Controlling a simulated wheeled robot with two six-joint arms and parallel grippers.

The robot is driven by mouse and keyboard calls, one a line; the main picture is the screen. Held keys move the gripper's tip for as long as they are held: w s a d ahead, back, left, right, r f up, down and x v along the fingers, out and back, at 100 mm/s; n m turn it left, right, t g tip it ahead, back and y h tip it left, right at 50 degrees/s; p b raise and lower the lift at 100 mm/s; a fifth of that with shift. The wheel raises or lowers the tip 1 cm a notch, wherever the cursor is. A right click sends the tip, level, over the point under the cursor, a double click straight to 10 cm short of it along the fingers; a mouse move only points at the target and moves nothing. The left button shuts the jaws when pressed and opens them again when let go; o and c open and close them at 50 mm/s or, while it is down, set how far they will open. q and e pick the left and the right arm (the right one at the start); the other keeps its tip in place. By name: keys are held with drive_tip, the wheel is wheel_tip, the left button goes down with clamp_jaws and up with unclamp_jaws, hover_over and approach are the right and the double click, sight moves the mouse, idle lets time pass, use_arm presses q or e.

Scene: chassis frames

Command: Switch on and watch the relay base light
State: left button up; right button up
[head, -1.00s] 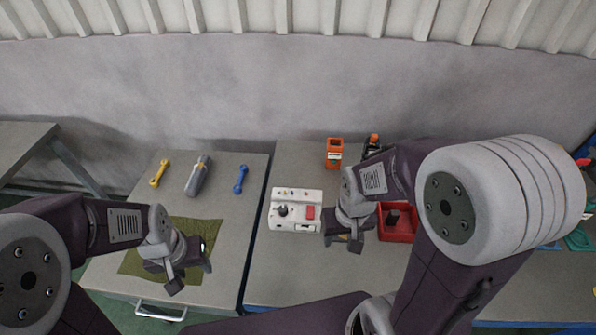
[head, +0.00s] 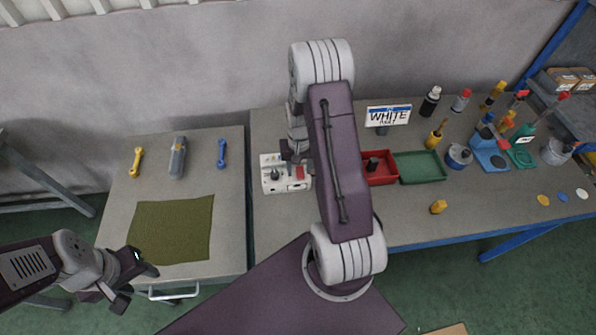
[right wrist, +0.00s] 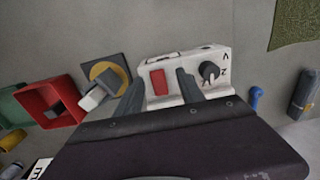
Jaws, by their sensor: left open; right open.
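The relay base appears to be the white box (head: 271,184) on the right-hand table, near its left edge. It has a dark knob (right wrist: 209,71) and a red switch (right wrist: 158,82). Any lamp on it is too small or hidden to tell its state. My right gripper (right wrist: 162,91) is open, its fingers in front of the box and either side of the red switch in the right wrist view; I cannot tell whether they touch it. In the head view my right arm covers part of the box. My left gripper (head: 138,284) is open and empty off the left table's front corner.
A red tray (head: 395,181) and green tray (head: 441,173) lie right of the box, near a "WHITE" sign (head: 388,115). Bottles and pots stand further right. The left table holds a green cloth (head: 171,229), yellow wrench (head: 136,162), grey tool (head: 178,157) and blue wrench (head: 222,154).

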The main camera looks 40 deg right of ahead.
sight(301, 175)
wheel_tip(301, 175, down, 2)
drive_tip(key=shift+d+f, duration=0.15)
drive_tip(key=shift+f, duration=0.1)
drive_tip(key=shift+s+d+f, duration=0.15)
drive_tip(key=shift+d+f, duration=0.2)
drive_tip(key=shift+d, duration=0.1)
drive_tip(key=shift+a+r, duration=0.1)
drive_tip(key=shift+a, duration=0.15)
drive_tip(key=shift+c, duration=0.9)
drive_tip(key=shift+a, duration=0.15)
drive_tip(key=c, duration=0.5)
clamp_jaws()
drive_tip(key=shift+w+r+g+y+p, duration=0.2)
drive_tip(key=shift+w+g+y+p, duration=0.15)
drive_tip(key=shift+p, duration=0.25)
drive_tip(key=shift+w+d+f+g+y, duration=0.15)
drive_tip(key=shift+d+g+y, duration=0.2)
drive_tip(key=shift+g, duration=0.7)
use_arm(q)
drive_tip(key=shift+s+d+r, duration=0.15)
drive_tip(key=shift+d+r, duration=0.2)
drive_tip(key=shift+r, duration=0.25)
use_arm(e)
drive_tip(key=shift+g+y, duration=0.3)
